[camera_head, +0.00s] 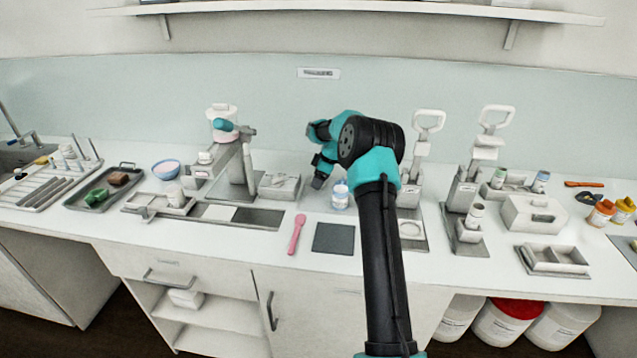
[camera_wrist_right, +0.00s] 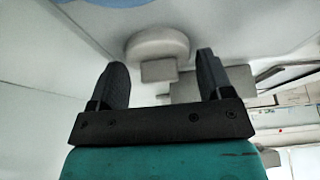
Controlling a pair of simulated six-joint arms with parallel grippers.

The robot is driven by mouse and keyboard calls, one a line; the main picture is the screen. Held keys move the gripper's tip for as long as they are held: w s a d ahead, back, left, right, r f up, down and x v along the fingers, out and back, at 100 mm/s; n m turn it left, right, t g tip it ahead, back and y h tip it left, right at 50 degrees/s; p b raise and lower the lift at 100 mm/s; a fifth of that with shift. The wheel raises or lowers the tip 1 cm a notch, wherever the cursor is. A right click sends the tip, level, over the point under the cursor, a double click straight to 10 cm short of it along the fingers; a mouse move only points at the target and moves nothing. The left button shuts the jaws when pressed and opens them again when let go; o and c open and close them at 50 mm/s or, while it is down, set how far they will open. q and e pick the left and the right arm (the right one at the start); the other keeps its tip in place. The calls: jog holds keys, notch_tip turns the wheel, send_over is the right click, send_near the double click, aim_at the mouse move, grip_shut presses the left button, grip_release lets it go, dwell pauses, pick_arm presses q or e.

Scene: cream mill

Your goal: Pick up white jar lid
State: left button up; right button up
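A small clear-and-white jar with a blue band (camera_head: 340,196) stands on the counter just right of my right gripper (camera_head: 318,181) in the head view. Its top is pale, and I cannot tell there whether a separate lid sits on it. In the right wrist view, my right gripper (camera_wrist_right: 161,60) is open with its two dark fingers apart. A round white piece (camera_wrist_right: 157,42), possibly the jar lid, shows beyond and between the fingertips, with a small square block below it. I see nothing held. My left gripper is not in view.
A dark square mat (camera_head: 334,239) and a pink spatula (camera_head: 297,233) lie in front. A mill-like machine (camera_head: 224,165) stands to the left. Lever presses (camera_head: 470,190) stand to the right, by a grey box (camera_head: 535,215). A wall shelf (camera_head: 350,7) runs above.

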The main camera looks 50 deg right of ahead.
jog(key=c, duration=0.5)
jog(key=shift+r, duration=0.1)
jog(key=shift+r, duration=1.8)
jog(key=s+a, duration=0.3)
jog(key=a, duration=0.1)
jog(key=s+a, duration=0.4)
jog(key=s+a+r, duration=0.1)
jog(key=s+a, duration=0.2)
jog(key=a, duration=0.1)
jog(key=shift+s+r, duration=0.1)
jog(key=shift+s, duration=0.2)
